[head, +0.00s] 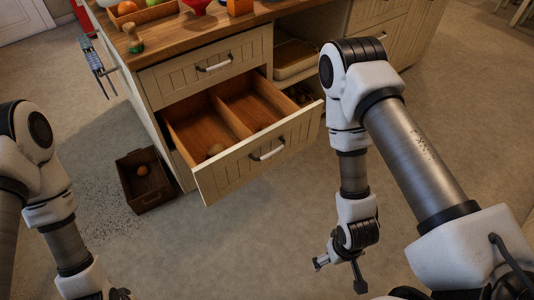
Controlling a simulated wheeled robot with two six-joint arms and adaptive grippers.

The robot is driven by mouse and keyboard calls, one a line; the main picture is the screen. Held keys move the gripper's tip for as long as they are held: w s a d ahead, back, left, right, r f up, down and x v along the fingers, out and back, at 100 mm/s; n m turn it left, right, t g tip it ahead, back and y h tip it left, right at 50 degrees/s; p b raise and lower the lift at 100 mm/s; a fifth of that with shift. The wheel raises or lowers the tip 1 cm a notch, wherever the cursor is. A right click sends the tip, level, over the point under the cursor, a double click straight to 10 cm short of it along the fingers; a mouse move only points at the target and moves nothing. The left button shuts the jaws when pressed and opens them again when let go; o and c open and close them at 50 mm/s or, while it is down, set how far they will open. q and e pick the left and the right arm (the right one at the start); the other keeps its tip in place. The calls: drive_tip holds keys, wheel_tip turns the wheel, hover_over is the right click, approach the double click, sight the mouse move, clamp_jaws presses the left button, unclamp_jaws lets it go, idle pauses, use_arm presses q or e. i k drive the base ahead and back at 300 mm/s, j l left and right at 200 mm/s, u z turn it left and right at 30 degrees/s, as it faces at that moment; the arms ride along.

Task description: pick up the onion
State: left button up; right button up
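My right gripper (338,276) is open and empty over the floor, to the right of and nearer than the drawer. My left gripper (118,294) is at the bottom edge, mostly cut off, so its fingers cannot be made out.
The wooden island (205,38) holds a tray of fruit (140,14), a green-topped thing (132,38) and a red thing. The brown box (148,196) stands on the floor left of the drawer. A blue rack (97,62) hangs at the island's left end. Floor before the drawer is clear.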

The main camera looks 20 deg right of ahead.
sight(142, 171)
drive_tip(key=z, duration=0.45)
drive_tip(key=i+j+z, duration=0.15)
drive_tip(key=j+z, duration=0.2)
drive_tip(key=j, duration=0.3)
drive_tip(key=j+z, duration=0.4)
drive_tip(key=j, duration=0.3)
drive_tip(key=j+z, duration=0.35)
drive_tip(key=j, duration=2.5)
